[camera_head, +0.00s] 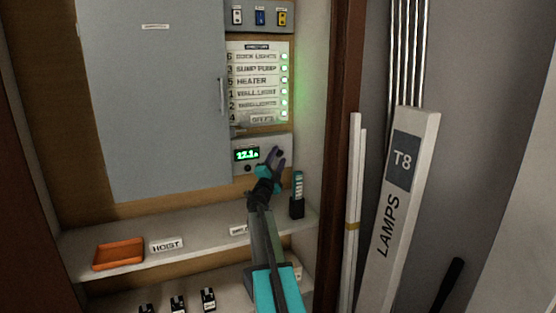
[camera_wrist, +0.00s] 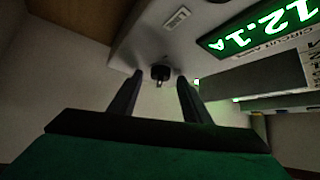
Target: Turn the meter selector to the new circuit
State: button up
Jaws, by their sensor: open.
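The meter panel (camera_head: 262,140) is on the cabinet back, below the circuit directory. Its green display (camera_head: 246,154) reads about 12.1 A; the display also shows in the wrist view (camera_wrist: 262,27). A small dark selector knob (camera_wrist: 160,72) shows in the wrist view on the panel face, beside the display. My gripper (camera_head: 276,154) is at the right part of the panel, and in the head view it hides that area. In the wrist view its open fingers stand either side of the knob with gaps; I cannot tell whether they reach past its face.
The directory (camera_head: 258,82) lists several circuits with green lamps. A grey door (camera_head: 155,90) is to its left. On the shelf are an orange tray (camera_head: 118,255), a HOIST label (camera_head: 167,245) and a dark holder (camera_head: 297,207). A lamp box (camera_head: 405,190) stands at right.

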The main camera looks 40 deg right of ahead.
jog(key=c, duration=1)
jog(key=shift+c, duration=0.2)
jog(key=m+g+p, duration=0.1)
jog(key=p, duration=0.3)
jog(key=shift+r, duration=0.35)
jog(key=m+g+y+p, duration=0.1)
jog(key=m+p, duration=0.1)
jog(key=p, duration=0.5)
jog(key=r+m+g+y+p, duration=0.1)
jog(key=m+y+p, duration=0.1)
jog(key=p, duration=0.6)
jog(key=shift+a+m, duration=0.1)
jog(key=shift+m, duration=0.2)
jog(key=m+y+p, duration=0.1)
jog(key=p, duration=0.4)
jog(key=m+y+p, duration=0.1)
jog(key=p, duration=0.4)
jog(key=m+y+p, duration=0.1)
jog(key=p, duration=0.4)
jog(key=shift+s+r+g+y, duration=0.1)
jog(key=shift+r+g+y, duration=0.2)
jog(key=shift+y, duration=0.1)
jog(key=shift+d+f+m+y+p, duration=0.25)
jog(key=shift+y+p, duration=0.35)
jog(key=shift+p, duration=0.75)
jog(key=shift+a, duration=0.1)
